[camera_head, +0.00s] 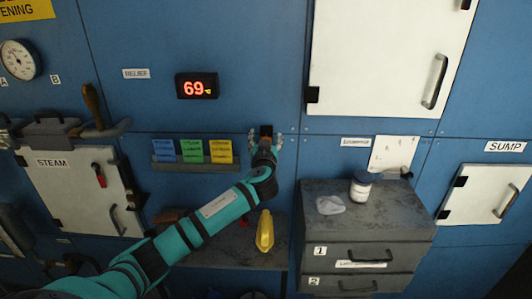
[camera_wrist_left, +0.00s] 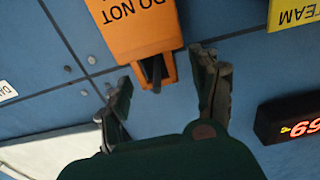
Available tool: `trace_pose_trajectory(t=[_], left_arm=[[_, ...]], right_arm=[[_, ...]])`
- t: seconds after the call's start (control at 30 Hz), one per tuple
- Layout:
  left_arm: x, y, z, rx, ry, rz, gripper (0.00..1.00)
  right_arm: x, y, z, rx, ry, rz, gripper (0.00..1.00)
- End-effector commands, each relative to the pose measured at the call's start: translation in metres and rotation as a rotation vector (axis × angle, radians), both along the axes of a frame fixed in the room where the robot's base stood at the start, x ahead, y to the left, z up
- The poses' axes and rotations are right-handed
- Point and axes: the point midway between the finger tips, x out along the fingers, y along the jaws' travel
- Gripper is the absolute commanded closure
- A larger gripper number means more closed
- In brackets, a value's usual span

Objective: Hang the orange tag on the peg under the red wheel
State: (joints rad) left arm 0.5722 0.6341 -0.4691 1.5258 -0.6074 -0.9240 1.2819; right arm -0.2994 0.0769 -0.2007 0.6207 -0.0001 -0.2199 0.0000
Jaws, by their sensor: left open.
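My left gripper (camera_head: 266,142) is open at the wall, right of the card rack. In the left wrist view its fingers (camera_wrist_left: 166,88) stand on either side of the slotted end of the orange tag (camera_wrist_left: 130,28), apart from each other. The tag has black lettering, partly reading "DO NOT". A dark peg or hook (camera_wrist_left: 154,72) shows at its slot; I cannot tell how they are joined. I cannot make out a red wheel. My right gripper is not in view.
A rack (camera_head: 190,165) holds blue, green and yellow cards. A red "69" display (camera_head: 196,86) is above it. A grey drawer cabinet (camera_head: 345,222) with a white jar (camera_head: 361,187) stands at the right. A yellow object (camera_head: 265,231) is on the lower shelf.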

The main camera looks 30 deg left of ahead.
Motion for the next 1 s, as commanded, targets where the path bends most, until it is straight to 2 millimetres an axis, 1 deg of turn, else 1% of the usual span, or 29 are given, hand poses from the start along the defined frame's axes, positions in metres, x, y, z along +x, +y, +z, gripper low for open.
trace_pose_trajectory(t=[0.2,0.23,0.6,0.67,0.87,1.0], left_arm=[[0.0009,0.0004,-0.0007,0.0,0.0,0.0,0.37],[0.0009,0.0005,-0.0007,0.0,0.0,0.0,0.39],[0.0006,0.0003,-0.0008,0.0,0.0,0.0,0.88],[0.0006,0.0003,-0.0008,0.0,0.0,0.0,0.94],[0.0006,0.0001,-0.0006,0.0,0.0,0.0,0.94],[0.0008,-0.0002,0.0026,-0.001,-0.003,0.0,0.94]], right_arm=[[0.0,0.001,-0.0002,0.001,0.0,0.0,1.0],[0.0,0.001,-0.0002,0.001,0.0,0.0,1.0],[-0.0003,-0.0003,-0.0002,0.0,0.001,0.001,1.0],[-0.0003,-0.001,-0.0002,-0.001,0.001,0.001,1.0],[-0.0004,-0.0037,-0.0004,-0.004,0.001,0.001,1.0],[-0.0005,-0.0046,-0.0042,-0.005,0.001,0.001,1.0]])
